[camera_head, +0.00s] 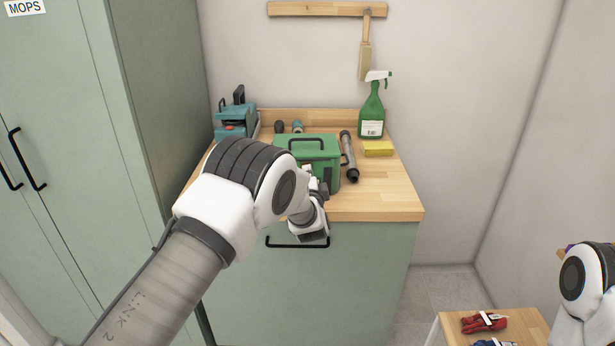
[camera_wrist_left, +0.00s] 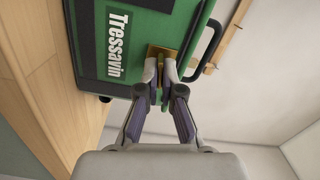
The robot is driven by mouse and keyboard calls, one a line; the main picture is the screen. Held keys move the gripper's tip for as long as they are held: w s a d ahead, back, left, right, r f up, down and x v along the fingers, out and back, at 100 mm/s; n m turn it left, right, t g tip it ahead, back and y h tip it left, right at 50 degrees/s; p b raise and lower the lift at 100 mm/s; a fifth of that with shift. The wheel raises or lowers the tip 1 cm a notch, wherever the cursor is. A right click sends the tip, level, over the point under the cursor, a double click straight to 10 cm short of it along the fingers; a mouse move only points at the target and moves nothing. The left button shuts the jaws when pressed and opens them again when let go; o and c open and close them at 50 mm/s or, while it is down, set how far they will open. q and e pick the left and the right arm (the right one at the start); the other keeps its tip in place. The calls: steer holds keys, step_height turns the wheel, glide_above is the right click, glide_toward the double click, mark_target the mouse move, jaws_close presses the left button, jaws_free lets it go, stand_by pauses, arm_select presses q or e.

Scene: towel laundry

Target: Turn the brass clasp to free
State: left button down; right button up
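The green case (camera_head: 325,150) stands on the wooden counter, its black handle up. In the left wrist view the case (camera_wrist_left: 152,5) shows tilted, with a white "Tressavin" label. The brass clasp (camera_wrist_left: 157,51) is on the case front near the handle. My left gripper (camera_wrist_left: 160,66) has its fingertips close together at the clasp, seemingly pinching it; the tips hide part of it. My right gripper is not in view; only part of my right arm shows at lower right.
On the wooden counter (camera_head: 375,203), a grey flashlight-like tube (camera_head: 348,155) and yellow sponge (camera_head: 378,148) lie right of the case. A green spray bottle (camera_head: 371,112) stands behind them. A teal tool (camera_head: 235,118) is at back left. A small table (camera_head: 520,325) holds red gloves (camera_head: 484,323).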

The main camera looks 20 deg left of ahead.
arm_select(q)
steer(key=shift+m, duration=1.2)
steer(key=shift+f, duration=0.1)
steer(key=c, duration=1.3)
jaws_free()
steer(key=shift+c, duration=0.2)
steer(key=v, duration=1.2)
